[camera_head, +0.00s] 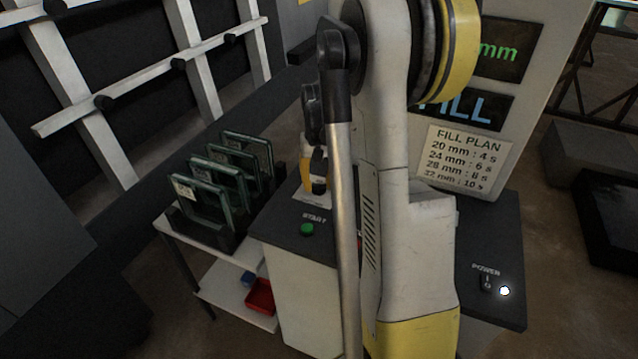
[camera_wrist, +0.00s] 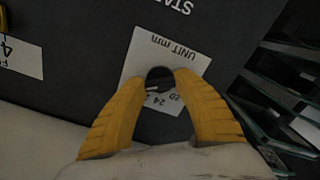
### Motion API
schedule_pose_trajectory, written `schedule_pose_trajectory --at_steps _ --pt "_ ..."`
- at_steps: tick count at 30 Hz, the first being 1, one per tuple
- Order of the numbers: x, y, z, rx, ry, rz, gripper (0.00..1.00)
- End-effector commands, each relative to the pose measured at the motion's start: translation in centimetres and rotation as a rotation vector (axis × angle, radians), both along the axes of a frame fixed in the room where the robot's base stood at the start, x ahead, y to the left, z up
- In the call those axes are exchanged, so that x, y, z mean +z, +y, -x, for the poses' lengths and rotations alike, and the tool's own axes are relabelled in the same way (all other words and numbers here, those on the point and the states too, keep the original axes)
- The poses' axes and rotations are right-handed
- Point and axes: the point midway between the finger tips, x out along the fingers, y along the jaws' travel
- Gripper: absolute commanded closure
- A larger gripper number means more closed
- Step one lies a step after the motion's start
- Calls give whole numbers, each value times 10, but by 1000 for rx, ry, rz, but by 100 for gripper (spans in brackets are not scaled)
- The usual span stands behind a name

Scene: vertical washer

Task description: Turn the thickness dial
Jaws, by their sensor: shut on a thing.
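The thickness dial (camera_wrist: 160,77) is a small dark round knob in the wrist view. It sits on a white label (camera_wrist: 196,57) that reads "UNIT mm" upside down, with 20 and 24 legible. A light mark shows at the knob's lower left edge; I cannot tell which number it points at. My gripper (camera_wrist: 163,78) has its two yellow fingers shut on the dial, one on each side. In the head view my gripper (camera_head: 315,176) is small, over the machine's dark top (camera_head: 290,228), and the dial cannot be made out.
A green START button (camera_head: 307,229) is in front of the label. A POWER switch (camera_head: 487,284) with a lit white lamp is at the right. A FILL PLAN sign (camera_head: 462,163) stands behind. A rack of glass panes (camera_head: 215,190) stands close on the left.

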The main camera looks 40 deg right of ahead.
Motion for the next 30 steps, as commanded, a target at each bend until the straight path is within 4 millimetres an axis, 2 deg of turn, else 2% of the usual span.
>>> schedule_pose_trajectory --at_steps 6,20,21,22,23,30 --pt "-1 0 0 -56 1 -1 94" --pt "-1 0 0 -69 1 -1 94" --pt "-1 0 0 -69 1 -1 55" --pt "-1 0 0 -69 1 -1 45" --pt "-1 0 0 -69 1 -1 41" --pt "0 0 0 -68 0 0 41"
